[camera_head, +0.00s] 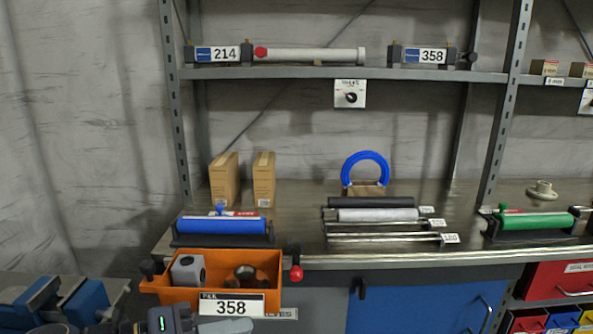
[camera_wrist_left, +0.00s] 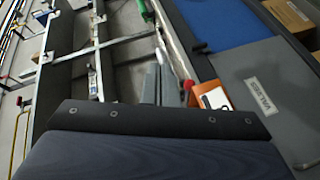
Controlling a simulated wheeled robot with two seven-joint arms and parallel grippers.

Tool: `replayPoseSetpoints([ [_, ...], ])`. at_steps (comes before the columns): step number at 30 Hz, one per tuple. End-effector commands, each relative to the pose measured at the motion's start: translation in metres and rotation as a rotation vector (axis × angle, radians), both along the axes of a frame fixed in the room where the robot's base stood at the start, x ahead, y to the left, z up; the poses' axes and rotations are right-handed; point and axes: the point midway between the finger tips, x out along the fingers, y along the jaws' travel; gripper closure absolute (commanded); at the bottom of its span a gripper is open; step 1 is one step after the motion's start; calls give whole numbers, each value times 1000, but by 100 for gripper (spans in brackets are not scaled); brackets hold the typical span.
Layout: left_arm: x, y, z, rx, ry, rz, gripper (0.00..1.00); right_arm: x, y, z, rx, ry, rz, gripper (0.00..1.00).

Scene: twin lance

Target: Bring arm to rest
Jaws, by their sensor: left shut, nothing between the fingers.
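My left gripper (camera_wrist_left: 160,84) shows in the left wrist view as two grey fingers, close together with nothing between them. In the head view, grey parts of my left arm (camera_head: 172,319) show at the bottom edge, just below the orange bin (camera_head: 265,261). The bin carries a 358 label and holds a grey block (camera_head: 188,269) and a dark round part (camera_head: 245,273). In the left wrist view the orange bin (camera_wrist_left: 214,97) lies just right of the fingers. My right gripper is out of view.
A metal bench (camera_head: 300,200) carries a blue roller (camera_head: 222,226), several rods, two cardboard boxes and a green roller (camera_head: 535,220). A shelf (camera_head: 300,73) above holds a pale tube (camera_head: 310,55). A blue vise (camera_head: 85,300) stands at lower left. The space above the bench front is clear.

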Motion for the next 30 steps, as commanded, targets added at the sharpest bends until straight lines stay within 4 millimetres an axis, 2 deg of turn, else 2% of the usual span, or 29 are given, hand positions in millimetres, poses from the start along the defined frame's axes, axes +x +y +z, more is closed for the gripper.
replayPoseSetpoints([
  [1, -9, 3, -19, 49, 9, -4, 100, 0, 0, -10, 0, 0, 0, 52],
  [5, -35, 15, -68, 212, 52, -6, 100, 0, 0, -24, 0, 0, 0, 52],
  [9, -59, 37, -121, 397, 100, 17, 100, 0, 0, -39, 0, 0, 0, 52],
  [15, -82, 68, -174, 602, 144, 69, 100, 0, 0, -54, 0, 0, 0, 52],
  [21, -98, 97, -211, 756, 170, 129, 100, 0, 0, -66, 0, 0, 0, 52],
  [26, -107, 118, -234, 860, 182, 179, 100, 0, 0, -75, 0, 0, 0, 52],
  [27, -107, 118, -218, 862, 183, 179, 100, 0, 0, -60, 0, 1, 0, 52],
  [30, -106, 118, -202, 860, 185, 177, 100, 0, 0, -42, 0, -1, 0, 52],
])
